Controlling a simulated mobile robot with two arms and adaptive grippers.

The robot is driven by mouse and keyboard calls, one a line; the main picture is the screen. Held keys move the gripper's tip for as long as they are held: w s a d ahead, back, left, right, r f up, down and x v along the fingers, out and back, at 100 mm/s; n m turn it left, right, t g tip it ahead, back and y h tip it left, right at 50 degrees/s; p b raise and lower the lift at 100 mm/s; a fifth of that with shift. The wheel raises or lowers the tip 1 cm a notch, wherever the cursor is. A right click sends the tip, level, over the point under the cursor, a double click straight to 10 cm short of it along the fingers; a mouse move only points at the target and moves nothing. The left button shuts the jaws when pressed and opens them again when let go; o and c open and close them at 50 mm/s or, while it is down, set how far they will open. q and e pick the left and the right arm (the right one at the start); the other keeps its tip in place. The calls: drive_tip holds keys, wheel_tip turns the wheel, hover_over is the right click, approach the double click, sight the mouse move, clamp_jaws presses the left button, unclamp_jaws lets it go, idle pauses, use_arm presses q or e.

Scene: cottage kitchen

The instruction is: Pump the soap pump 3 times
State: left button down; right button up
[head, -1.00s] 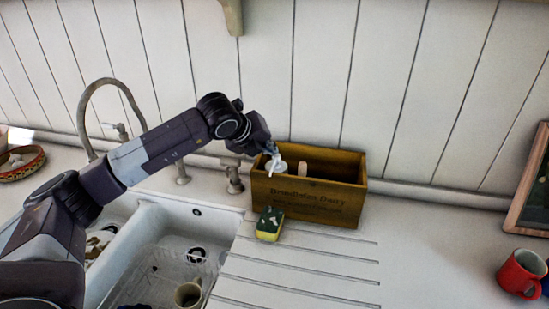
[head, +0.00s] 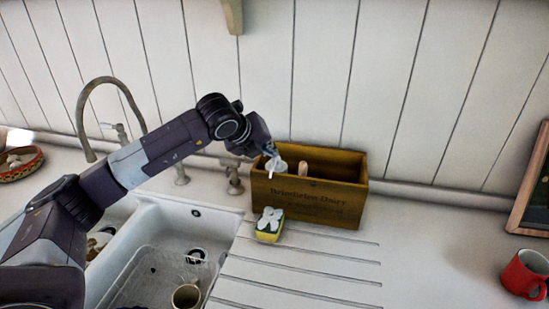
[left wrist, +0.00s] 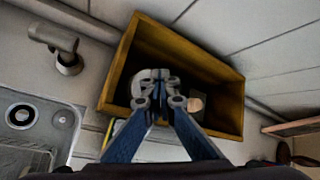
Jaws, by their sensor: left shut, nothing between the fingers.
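The soap pump's pale head (head: 277,166) shows at the left end of a wooden box (head: 318,203), with its spout pointing toward the front. The box hides its bottle. In the left wrist view the pale pump head (left wrist: 150,76) shows just behind my fingertips. My left gripper (head: 270,150) is shut and empty, with its fingertips right at the top of the pump head. The wrist view shows the closed fingers (left wrist: 160,92) over it. I cannot tell for certain whether they touch it. My right gripper is not in view.
A yellow-green sponge (head: 269,232) with white patches on top lies before the box. A tan rounded item (head: 303,168) stands inside it. A red mug (head: 524,274) stands right; the counter between is clear.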

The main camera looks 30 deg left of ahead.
use_arm(q)
drive_tip(key=shift+r, duration=0.25)
wheel_tip(320, 180, up, 6)
drive_tip(key=p, duration=0.2)
idle(0.6)
drive_tip(key=shift+r, duration=0.1)
idle(1.6)
